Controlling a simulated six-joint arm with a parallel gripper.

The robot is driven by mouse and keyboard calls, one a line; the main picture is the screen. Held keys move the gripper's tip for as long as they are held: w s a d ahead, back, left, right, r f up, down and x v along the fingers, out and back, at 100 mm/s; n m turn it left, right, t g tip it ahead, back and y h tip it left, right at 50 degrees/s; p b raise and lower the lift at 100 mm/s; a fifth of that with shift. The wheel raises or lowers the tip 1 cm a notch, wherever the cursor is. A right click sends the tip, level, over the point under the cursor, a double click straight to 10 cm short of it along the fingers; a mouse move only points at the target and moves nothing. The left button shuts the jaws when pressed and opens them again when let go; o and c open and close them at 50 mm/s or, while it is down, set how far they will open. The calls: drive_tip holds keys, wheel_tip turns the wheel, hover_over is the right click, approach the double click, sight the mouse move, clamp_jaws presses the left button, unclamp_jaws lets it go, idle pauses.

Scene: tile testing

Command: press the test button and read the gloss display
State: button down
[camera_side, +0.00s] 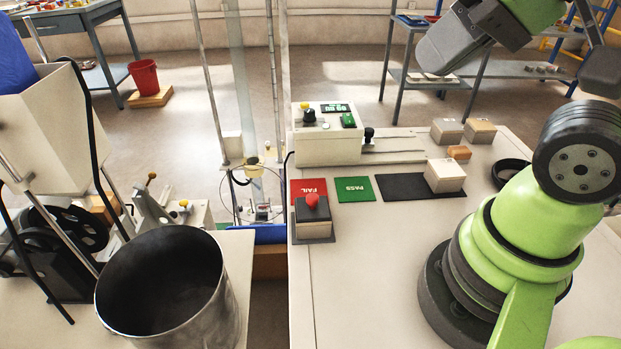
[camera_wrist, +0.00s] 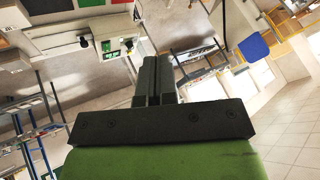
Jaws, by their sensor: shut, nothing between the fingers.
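The gloss tester (camera_side: 325,148) is a cream box on the table in the side view. A small dark display (camera_side: 335,108) with green characters is on its top; I cannot read them reliably. A green button (camera_side: 348,120) is beside the display, likely the test button. The tester (camera_wrist: 112,30) also shows at the upper left in the wrist view, with a small green patch (camera_wrist: 105,46). My gripper (camera_wrist: 152,66) has its dark fingers shut together and empty. It is up in the air, apart from the tester.
Red FAIL (camera_side: 308,188), green PASS (camera_side: 354,188) and black (camera_side: 405,187) mats lie before the tester. The table front is clear.

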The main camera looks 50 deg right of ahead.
idle(0.3)
drive_tip(key=w+d+r, duration=0.2)
drive_tip(key=w+r, duration=0.1)
drive_tip(key=w, duration=0.8)
drive_tip(key=t+y, duration=0.1)
hover_over(305, 106)
wheel_tip(305, 106, down, 12)
drive_tip(key=shift+w+d+f+m, duration=0.15)
drive_tip(key=shift+w+d+m, duration=0.05)
drive_tip(key=shift+d, duration=0.15)
drive_tip(key=shift+w+d+f+m, duration=0.15)
drive_tip(key=shift+d+m, duration=0.05)
drive_tip(key=shift+d, duration=0.15)
drive_tip(key=shift+f, duration=4.4)
